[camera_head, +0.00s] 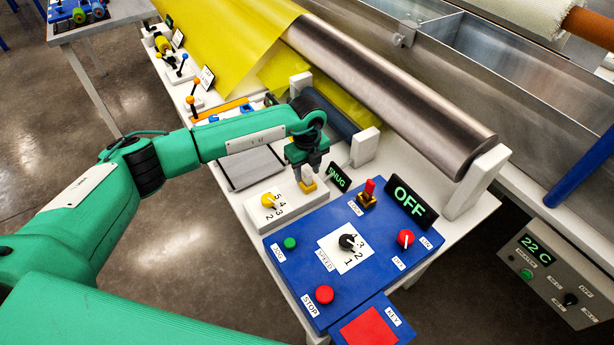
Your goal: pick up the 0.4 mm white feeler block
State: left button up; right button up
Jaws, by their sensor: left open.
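I cannot make out a white feeler block for certain. Small orange and blue pieces (228,110) lie on the white bench beyond my left forearm, partly hidden by it. My left gripper (307,184) points down over the right end of a white dial box (278,218) with a yellow knob. It is open, with a yellow part showing at its tips; I cannot tell if it touches the box. My right gripper is not in view.
A blue control panel (330,250) with knobs, buttons and an OFF display (409,201) stands in front. A steel roller (390,95) and yellow sheet (215,45) lie behind. A grey plate (250,170) is left of the gripper. A metal bath (500,80) runs beyond.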

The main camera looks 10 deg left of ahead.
pick_arm(q)
jog(key=shift+f, duration=0.85)
jog(key=shift+c, duration=0.4)
grip_shut()
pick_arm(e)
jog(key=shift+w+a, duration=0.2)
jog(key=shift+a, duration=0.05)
